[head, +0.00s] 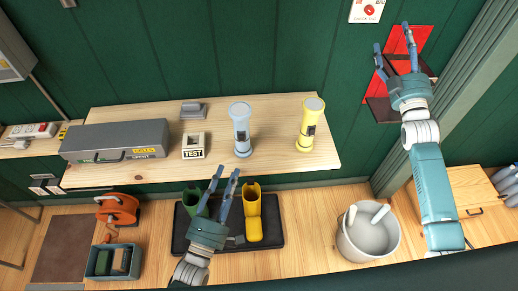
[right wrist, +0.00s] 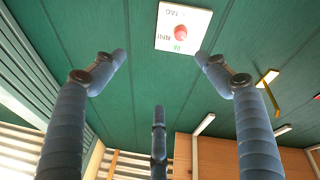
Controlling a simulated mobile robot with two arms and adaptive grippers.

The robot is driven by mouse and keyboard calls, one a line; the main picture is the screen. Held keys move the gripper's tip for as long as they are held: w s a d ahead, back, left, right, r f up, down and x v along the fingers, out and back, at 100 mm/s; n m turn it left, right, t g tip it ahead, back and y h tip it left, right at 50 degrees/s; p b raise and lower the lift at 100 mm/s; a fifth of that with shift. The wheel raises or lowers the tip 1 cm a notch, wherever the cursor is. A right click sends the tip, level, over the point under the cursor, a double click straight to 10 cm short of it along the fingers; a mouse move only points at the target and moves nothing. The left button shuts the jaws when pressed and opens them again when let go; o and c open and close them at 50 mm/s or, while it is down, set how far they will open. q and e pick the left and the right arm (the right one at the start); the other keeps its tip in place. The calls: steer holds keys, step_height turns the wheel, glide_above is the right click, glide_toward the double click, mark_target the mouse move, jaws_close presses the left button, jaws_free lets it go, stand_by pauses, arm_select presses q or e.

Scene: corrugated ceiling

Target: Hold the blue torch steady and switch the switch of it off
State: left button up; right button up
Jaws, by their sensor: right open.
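The pale blue torch (head: 241,134) stands upright on the wooden shelf, its lens end up. A dark switch patch shows on its front; its on or off position is too small to tell. My left gripper (head: 226,178) is in front of and below the shelf edge, fingers pointing up, apart and empty, not touching the torch. My right gripper (head: 393,46) is raised by the wall at the upper right, far from the torch. It is open and empty, and its spread fingers also show in the right wrist view (right wrist: 163,75).
A yellow torch (head: 309,125) stands right of the blue one. A TEST block (head: 193,146) and a grey case (head: 115,140) are to the left. Boots stand on a dark tray (head: 270,232) below. A bucket (head: 367,236) is on the floor. A red wall holder (head: 422,39) is behind my right gripper.

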step_height(320, 180, up, 9)
steer(key=s+n+t, duration=0.1)
steer(key=t, duration=0.1)
steer(key=s+a+f+g+y, duration=0.1)
steer(key=a+f+y, duration=0.1)
steer(key=a+f, duration=0.2)
steer(key=s+a+f+y, duration=0.2)
steer(key=a+f, duration=0.2)
steer(key=a, duration=0.7)
steer(key=s+a+f+n+g+y, duration=0.1)
steer(key=a+f, duration=0.3)
steer(key=a, duration=0.4)
steer(key=shift+s+a+f+g+y, duration=0.2)
steer(key=shift+s+f+g+y, duration=0.15)
steer(key=shift+y, duration=0.55)
steer(key=s+a+f+y, duration=0.2)
steer(key=s+a, duration=0.3)
steer(key=a, duration=0.4)
steer(key=m+g, duration=0.4)
glide_toward(247, 129)
steer(key=x, duration=0.3)
steer(key=shift+h, duration=0.4)
steer(key=x, duration=1)
steer(key=shift+f, duration=0.35)
